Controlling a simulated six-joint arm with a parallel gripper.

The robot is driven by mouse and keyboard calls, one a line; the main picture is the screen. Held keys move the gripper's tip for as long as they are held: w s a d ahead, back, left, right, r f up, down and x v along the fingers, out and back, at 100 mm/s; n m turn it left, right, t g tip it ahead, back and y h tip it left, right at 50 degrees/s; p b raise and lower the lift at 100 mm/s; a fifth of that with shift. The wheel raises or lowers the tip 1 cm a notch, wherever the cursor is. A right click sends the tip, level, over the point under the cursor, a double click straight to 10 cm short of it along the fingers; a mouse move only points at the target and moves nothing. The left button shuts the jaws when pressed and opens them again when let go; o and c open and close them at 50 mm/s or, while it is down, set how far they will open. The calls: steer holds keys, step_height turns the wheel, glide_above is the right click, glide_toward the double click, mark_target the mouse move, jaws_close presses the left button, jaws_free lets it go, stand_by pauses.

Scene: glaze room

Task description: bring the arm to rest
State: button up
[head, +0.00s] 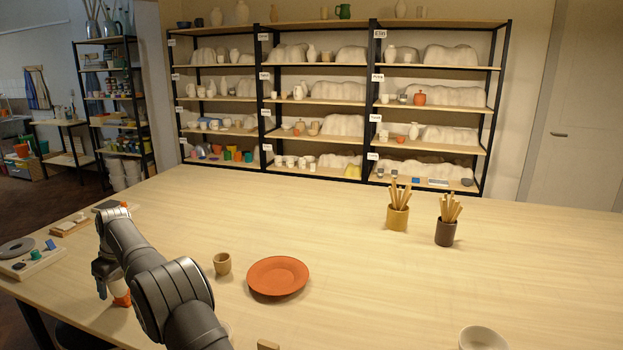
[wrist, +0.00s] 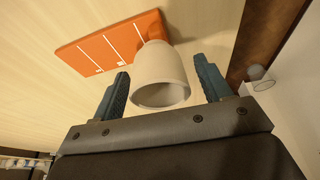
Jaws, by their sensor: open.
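My gripper (wrist: 161,68) is open in the wrist view, with one dark finger on each side of a pale cup (wrist: 160,80). A gap shows between the cup and each finger. The cup's mouth faces my gripper, and its base is at the edge of an orange board (wrist: 105,48) with white lines. In the head view my gripper (head: 104,284) is low over the left front part of the table (head: 360,290), pointing down. Part of an orange thing (head: 122,299) shows beside it; my arm hides the rest there.
A small tan cup (head: 222,263) and an orange plate (head: 278,276) stand right of my arm. Two pots (head: 397,218) (head: 446,232) hold sticks further back. A pale bowl (head: 482,338) is at the front right. A tray (head: 32,262) with small items lies far left. The table's middle is clear.

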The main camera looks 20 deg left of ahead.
steer(key=shift+r, duration=1.8)
steer(key=shift+f, duration=0.15)
